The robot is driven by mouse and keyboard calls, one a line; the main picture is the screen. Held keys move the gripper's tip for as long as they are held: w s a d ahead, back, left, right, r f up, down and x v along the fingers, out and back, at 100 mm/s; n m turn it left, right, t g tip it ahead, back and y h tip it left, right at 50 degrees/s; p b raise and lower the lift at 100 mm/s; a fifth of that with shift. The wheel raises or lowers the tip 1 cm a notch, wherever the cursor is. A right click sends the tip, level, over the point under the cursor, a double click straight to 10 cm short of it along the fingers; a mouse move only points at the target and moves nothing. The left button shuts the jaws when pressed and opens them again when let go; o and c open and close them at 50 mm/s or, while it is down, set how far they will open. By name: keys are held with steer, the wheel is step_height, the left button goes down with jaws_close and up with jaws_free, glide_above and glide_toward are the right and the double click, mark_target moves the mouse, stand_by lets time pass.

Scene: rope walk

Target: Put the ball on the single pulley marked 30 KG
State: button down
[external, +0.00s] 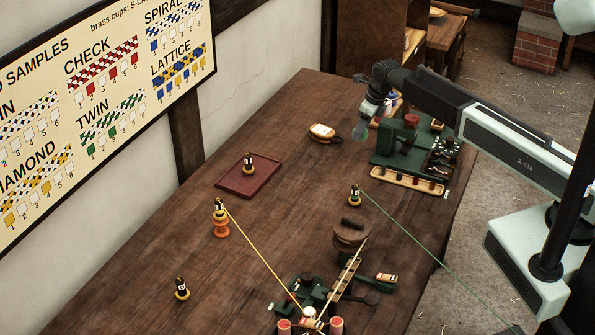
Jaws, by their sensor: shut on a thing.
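My gripper (361,131) hangs over the far part of the bench, left of the green machine. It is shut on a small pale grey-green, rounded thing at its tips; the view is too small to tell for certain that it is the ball. A cream-faced block with a brown rim (322,132), which looks like a pulley, lies on the bench just left of my gripper and apart from it. Another small block with a pale, orange-edged face (386,278) lies near the front right. No 30 KG marking is legible on either.
A dark red tray (223,183) holds one black-and-yellow bottle-like piece (249,163); several similar pieces stand about. The green machine (396,150) is right of my gripper. A yellow cord (262,258) and a green cord (425,245) stretch across. The bench's left front is mostly clear.

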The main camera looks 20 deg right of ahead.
steer(key=w+a, duration=0.2)
steer(key=w, duration=0.3)
steer(key=w+a+f+b, duration=0.1)
steer(key=w, duration=0.3)
steer(key=w+a, duration=0.2)
steer(key=w, duration=0.3)
steer(key=shift+w+a+f, duration=0.25)
steer(key=shift+w+a, duration=0.05)
steer(key=shift+w, duration=0.05)
step_height(320, 180, down, 4)
steer(key=b, duration=0.4)
steer(key=shift+r, duration=0.25)
steer(key=shift+f, duration=0.2)
steer(key=c, duration=0.7)
jaws_free()
steer(key=shift+r, duration=0.1)
steer(key=p+v, duration=1.1)
steer(key=v, duration=0.1)
steer(key=shift+a+r+p, duration=0.1)
steer(key=shift+r+p, duration=0.05)
steer(key=shift+p, duration=0.15)
